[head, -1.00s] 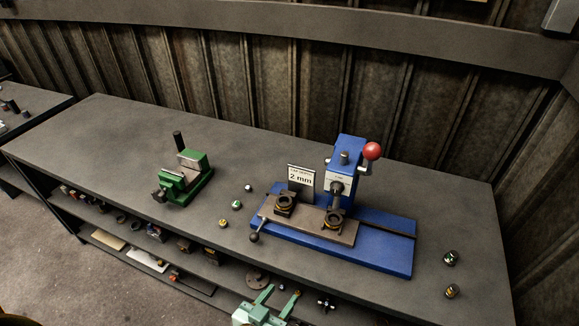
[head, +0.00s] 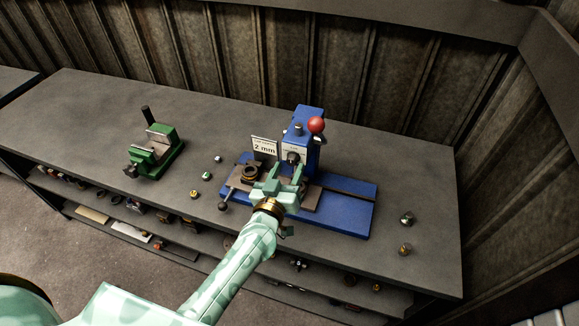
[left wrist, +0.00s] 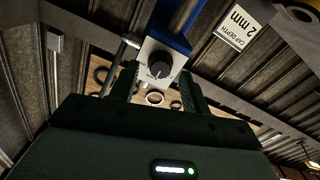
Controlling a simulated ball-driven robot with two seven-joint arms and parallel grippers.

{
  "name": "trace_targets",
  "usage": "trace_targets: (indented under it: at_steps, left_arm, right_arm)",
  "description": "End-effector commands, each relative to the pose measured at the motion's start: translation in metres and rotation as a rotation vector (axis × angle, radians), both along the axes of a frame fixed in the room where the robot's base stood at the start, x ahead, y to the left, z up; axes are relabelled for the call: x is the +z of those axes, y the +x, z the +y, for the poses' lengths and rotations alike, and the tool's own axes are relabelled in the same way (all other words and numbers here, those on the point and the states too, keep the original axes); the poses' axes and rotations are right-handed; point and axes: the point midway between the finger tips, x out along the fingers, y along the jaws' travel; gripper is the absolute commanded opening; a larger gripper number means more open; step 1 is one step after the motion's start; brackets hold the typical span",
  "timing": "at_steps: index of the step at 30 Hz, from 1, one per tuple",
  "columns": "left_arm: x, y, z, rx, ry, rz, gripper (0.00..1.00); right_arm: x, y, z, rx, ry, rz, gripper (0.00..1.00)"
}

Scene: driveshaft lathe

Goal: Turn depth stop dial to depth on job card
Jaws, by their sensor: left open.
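The depth stop dial (head: 293,157) is a dark knob on a pale plate on the front of the blue press (head: 309,116). In the left wrist view the dial (left wrist: 158,68) shows a light pointer mark, but its scale is too small to read. The job card (head: 264,147) stands left of the press and reads 2 mm; in the left wrist view the card (left wrist: 238,26) reads CAP DEPTH 2 mm. My left gripper (head: 285,171) is open in front of the dial, with one finger on each side in the wrist view (left wrist: 159,73). Contact cannot be told. My right gripper is out of view.
A red ball handle (head: 316,124) sticks out at the press's upper right. A dark fixture with a ring (head: 249,174) is left of my gripper. A green vise (head: 154,150) and several small caps lie farther left; two caps (head: 406,218) lie right.

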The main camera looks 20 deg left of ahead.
Motion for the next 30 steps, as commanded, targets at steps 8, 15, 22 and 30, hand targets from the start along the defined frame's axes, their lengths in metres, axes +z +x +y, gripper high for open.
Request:
trace_targets:
  at_steps: [8,15,22,30]
  left_arm:
    - [0.000,0.018,-0.001,0.000,0.001,0.001,0.47]
    - [0.000,0.018,-0.001,0.000,0.001,0.001,0.36]
    - [0.000,0.018,0.000,0.000,0.001,0.001,0.02]
    - [0.000,0.018,0.000,0.000,-0.041,0.001,0.02]
  right_arm:
    - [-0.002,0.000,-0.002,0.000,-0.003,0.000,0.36]
    - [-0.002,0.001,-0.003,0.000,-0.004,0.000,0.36]
    - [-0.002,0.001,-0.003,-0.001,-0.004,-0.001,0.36]
    - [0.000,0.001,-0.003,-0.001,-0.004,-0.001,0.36]
